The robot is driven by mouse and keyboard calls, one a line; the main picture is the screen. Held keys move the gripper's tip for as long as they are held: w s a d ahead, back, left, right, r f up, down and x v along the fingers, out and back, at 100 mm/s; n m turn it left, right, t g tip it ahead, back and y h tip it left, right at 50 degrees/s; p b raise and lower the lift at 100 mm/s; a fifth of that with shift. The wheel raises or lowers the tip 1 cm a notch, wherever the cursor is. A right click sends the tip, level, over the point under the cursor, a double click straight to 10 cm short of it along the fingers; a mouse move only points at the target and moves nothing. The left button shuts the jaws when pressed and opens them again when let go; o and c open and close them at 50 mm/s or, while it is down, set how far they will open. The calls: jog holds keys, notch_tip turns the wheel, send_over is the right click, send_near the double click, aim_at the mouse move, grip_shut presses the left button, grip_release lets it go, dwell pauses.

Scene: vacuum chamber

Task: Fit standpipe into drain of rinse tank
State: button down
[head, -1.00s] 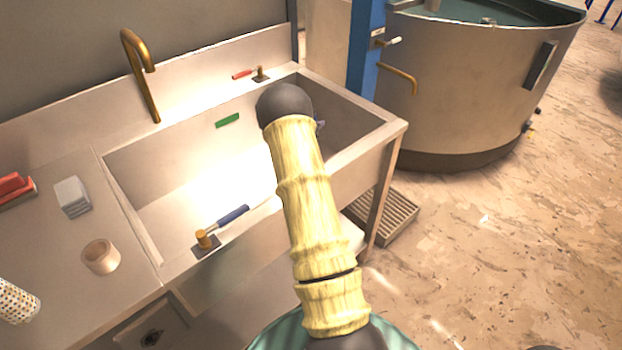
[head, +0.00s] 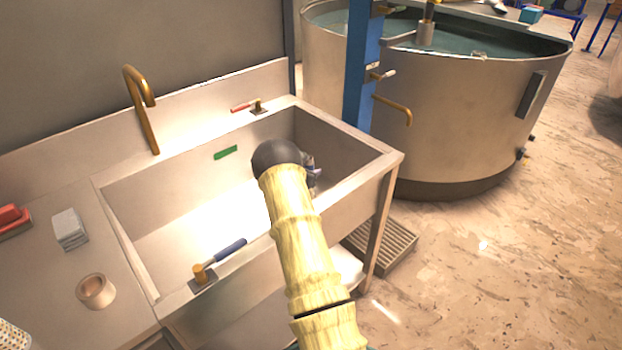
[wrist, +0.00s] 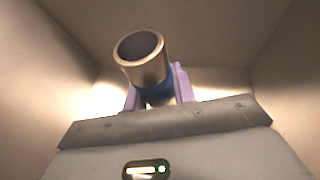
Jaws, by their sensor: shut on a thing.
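The standpipe (wrist: 150,65) is a short metallic tube with an open, dark upper end and a blue part lower down. My gripper (wrist: 157,92) is shut on it between two purple fingers, and the tube looks tilted in the wrist view. In the head view my gripper (head: 313,172) is mostly hidden behind my arm, over the right part of a rectangular sink-like basin (head: 165,190), apparently the rinse tank. Pale basin walls surround the gripper in the wrist view. The drain is not visible in either view.
A brass faucet (head: 143,108) stands behind the basin. A blue-handled valve (head: 215,262) sits on the front rim and a red-handled one (head: 250,106) on the back rim. A tape roll (head: 96,291) lies on the left counter. A large round tank (head: 450,120) stands at right.

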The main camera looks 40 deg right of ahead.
jog(key=shift+f, duration=1.45)
jog(key=c, duration=1.1)
grip_release()
jog(key=shift+f, duration=0.1)
jog(key=shift+c, duration=0.2)
jog(key=v, duration=1.2)
jog(key=shift+b, duration=0.35)
